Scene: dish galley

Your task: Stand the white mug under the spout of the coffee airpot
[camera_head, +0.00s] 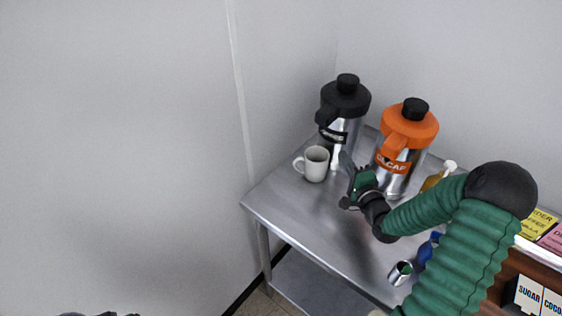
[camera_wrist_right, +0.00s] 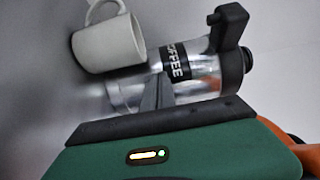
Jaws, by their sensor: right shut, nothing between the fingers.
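The white mug (camera_head: 317,164) stands upright on the steel table, its handle to the left. It is beside the base of the black-topped coffee airpot (camera_head: 353,130), roughly below its spout (camera_head: 325,117); exact alignment is hard to tell. In the right wrist view the mug (camera_wrist_right: 108,44) appears turned, beside the airpot (camera_wrist_right: 200,72) labelled COFFEE. My right gripper (camera_head: 346,160) is shut and empty, just right of the mug and apart from it. Its fingers (camera_wrist_right: 157,92) also show in the wrist view, in front of the airpot.
An orange-topped decaf airpot (camera_head: 403,145) stands close right of my right gripper. A steel cup (camera_head: 400,272) and a blue item (camera_head: 428,249) are near my right arm. The table's (camera_head: 290,217) front left is clear. A wall rises behind.

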